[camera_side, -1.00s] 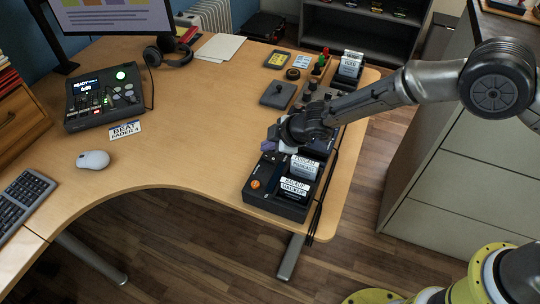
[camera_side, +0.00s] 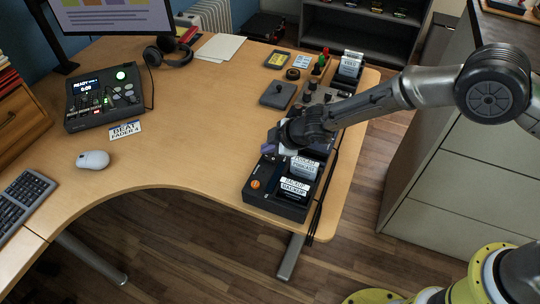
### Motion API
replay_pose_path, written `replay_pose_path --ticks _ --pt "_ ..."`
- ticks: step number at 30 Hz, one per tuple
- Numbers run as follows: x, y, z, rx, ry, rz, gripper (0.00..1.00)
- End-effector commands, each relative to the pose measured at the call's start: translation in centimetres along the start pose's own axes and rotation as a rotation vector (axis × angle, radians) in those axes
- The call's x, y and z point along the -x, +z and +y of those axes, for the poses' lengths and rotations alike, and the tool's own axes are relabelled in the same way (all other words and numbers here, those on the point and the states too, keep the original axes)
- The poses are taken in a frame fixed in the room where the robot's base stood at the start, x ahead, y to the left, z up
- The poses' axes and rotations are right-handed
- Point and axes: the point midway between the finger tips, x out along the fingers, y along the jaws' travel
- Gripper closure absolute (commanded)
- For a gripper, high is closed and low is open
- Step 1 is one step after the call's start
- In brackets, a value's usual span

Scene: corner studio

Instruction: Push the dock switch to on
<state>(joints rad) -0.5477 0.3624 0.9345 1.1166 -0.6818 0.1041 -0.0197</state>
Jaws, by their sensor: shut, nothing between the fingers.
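The dock (camera_side: 282,208) is a black box near the front right edge of the desk. It holds upright drives with white labels that read BACKUP (camera_side: 294,186) and, behind, a second label (camera_side: 303,167). My gripper (camera_side: 277,150) is shut and empty, pointing down over the dock's back left part. Its fingertips are small and partly hidden, and I cannot tell if they touch the dock. I cannot make out the switch or its position.
Black cables (camera_side: 323,200) run along the dock's right side. Behind my gripper stand a grey control box (camera_side: 318,95) and a dark flat box (camera_side: 277,95). A mixer (camera_side: 104,98), a BEAT FADER 4 card (camera_side: 125,129) and a mouse (camera_side: 93,160) are at left. The desk's middle is clear.

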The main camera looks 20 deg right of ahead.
Motion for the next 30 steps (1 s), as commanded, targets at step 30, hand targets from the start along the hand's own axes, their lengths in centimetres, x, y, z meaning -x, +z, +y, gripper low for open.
replay_pose_path --ticks 30 --pt "-0.42 0.22 -0.22 0.0 0.0 0.0 1.0"
